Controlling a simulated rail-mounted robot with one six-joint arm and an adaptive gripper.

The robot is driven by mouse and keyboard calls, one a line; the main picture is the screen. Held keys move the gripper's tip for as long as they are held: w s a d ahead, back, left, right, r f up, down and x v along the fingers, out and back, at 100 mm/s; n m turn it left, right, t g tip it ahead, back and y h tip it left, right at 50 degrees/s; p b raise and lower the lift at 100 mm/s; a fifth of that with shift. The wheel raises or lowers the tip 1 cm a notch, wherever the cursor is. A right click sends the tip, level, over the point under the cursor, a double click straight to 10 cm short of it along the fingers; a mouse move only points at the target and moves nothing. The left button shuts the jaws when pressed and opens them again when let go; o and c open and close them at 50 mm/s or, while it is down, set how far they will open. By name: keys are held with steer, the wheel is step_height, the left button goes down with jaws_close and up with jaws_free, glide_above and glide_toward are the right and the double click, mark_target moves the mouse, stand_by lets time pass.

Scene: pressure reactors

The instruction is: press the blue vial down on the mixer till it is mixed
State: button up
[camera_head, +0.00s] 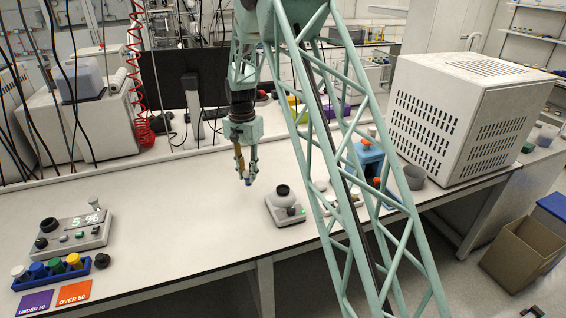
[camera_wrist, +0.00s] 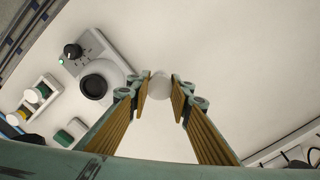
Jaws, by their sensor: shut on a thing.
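My gripper (camera_head: 247,176) is shut on a small vial (camera_head: 248,182) and holds it above the white bench. The vial looks bluish in the head view; in the wrist view its round pale top (camera_wrist: 159,87) sits between the fingertips (camera_wrist: 160,92). The mixer (camera_head: 286,208) is a small grey-white device with a black cup (camera_head: 283,190) on top, to the right of my gripper and apart from the vial. In the wrist view the mixer's black cup (camera_wrist: 94,87) is left of the fingers, with a black knob (camera_wrist: 72,51) and a green light.
A blue rack (camera_head: 87,268) with several coloured caps stands at the far left, beside a device with a numeric display (camera_head: 73,232). Purple and orange cards lie in front. A large white vented box (camera_head: 450,115) stands at the right. The bench left of the mixer is clear.

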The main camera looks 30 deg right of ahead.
steer(key=s+d+r+m+p, duration=0.2)
steer(key=s+d+m+p, duration=0.1)
steer(key=s+d+m, duration=0.1)
steer(key=s+d+r+m+p, duration=0.2)
steer(key=s+d+m, duration=0.2)
steer(key=d+m, duration=0.3)
steer(key=shift+r+m+p, duration=0.4)
steer(key=shift+m, duration=0.5)
steer(key=shift+d+f, duration=0.1)
steer(key=shift+f, duration=0.15)
steer(key=shift+f+b, duration=0.8)
steer(key=shift+f, duration=1.05)
steer(key=shift+o, duration=1)
steer(key=shift+c, duration=1)
